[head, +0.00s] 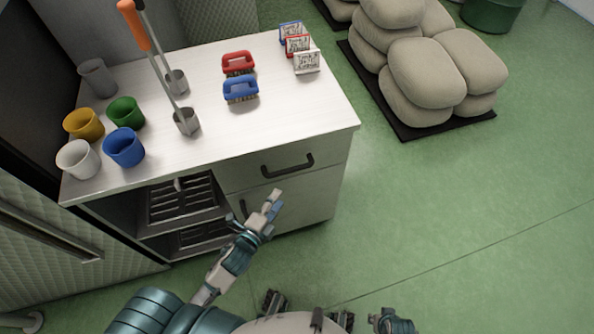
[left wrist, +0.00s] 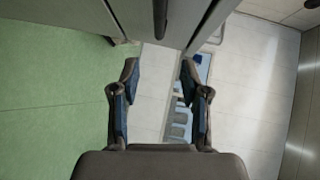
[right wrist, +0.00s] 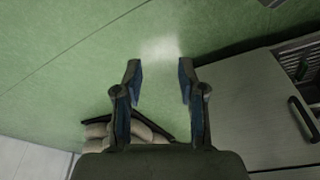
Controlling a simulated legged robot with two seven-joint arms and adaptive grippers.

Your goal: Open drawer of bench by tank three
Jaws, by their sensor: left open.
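The bench (head: 320,112) has a white top and a grey front. Its drawer (head: 325,160) sits at the upper right of the front, looks closed, and carries a dark bar handle (head: 288,164). A cupboard door (head: 305,207) is below it. My left gripper (head: 273,200) is open and empty, in front of the bench just below the drawer handle and apart from it. In the left wrist view its fingers (left wrist: 160,75) are spread, with a dark handle (left wrist: 160,18) beyond them. My right gripper (right wrist: 158,75) is open and empty over green floor; the bench front shows to its right.
On the bench stand coloured cups (head: 124,148), long-handled metal dippers (head: 187,122), red and blue brushes (head: 240,90) and small label cards (head: 306,62). Open racks (head: 185,200) are left of the drawer. Stacked sacks (head: 425,75) lie at the upper right.

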